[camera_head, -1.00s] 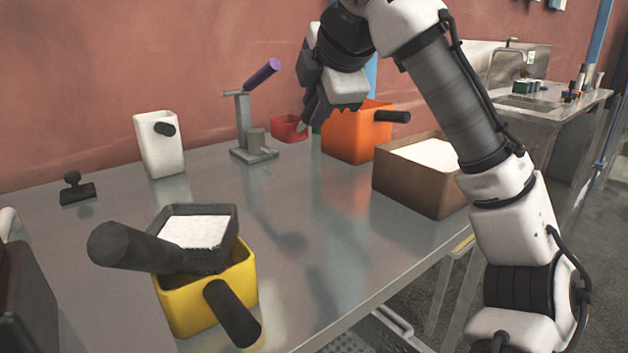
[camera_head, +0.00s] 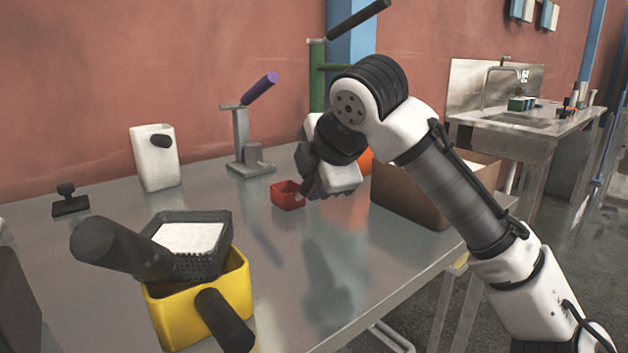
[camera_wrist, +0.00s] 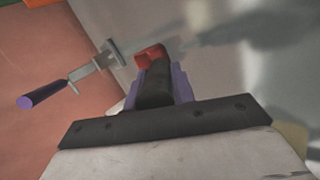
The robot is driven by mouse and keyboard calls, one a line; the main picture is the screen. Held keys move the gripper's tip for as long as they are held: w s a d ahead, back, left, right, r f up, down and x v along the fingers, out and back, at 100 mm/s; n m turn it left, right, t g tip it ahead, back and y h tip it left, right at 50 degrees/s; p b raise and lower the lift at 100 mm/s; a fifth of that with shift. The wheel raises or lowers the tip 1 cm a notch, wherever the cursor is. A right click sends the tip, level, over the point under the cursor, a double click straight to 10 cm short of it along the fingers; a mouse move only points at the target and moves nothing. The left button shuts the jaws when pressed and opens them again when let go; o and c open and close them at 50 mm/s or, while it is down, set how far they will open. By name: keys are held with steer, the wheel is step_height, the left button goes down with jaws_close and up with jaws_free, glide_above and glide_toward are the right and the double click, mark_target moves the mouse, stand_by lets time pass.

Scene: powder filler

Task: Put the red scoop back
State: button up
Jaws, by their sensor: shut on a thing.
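The red scoop (camera_head: 287,195) is a small open cup, to the left of my gripper (camera_head: 309,188) in the head view. In the wrist view the red cup (camera_wrist: 150,54) sticks out beyond the purple fingers of my gripper (camera_wrist: 163,80), which are shut on its dark handle (camera_wrist: 154,88). The cup is low over the metal table (camera_head: 255,215); I cannot tell whether it touches it. The inside of the cup is not clear.
The purple-handled press (camera_head: 247,140) stands behind the red scoop, and a white scoop (camera_head: 153,160) is farther left. A yellow scoop (camera_head: 180,312) and dark scoop (camera_head: 215,255) are in front. An orange container (camera_head: 366,160) and cardboard box (camera_head: 400,195) are partly hidden by my arm. The table's middle is clear.

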steer(key=shift+f, duration=0.1)
steer(key=o, duration=1)
steer(key=shift+s+r, duration=0.1)
steer(key=shift+r, duration=0.2)
steer(key=p+v, duration=0.1)
steer(key=v, duration=1)
steer(key=shift+s+d+r+p, duration=0.15)
steer(key=shift+s+p, duration=0.1)
steer(key=shift+p, duration=0.15)
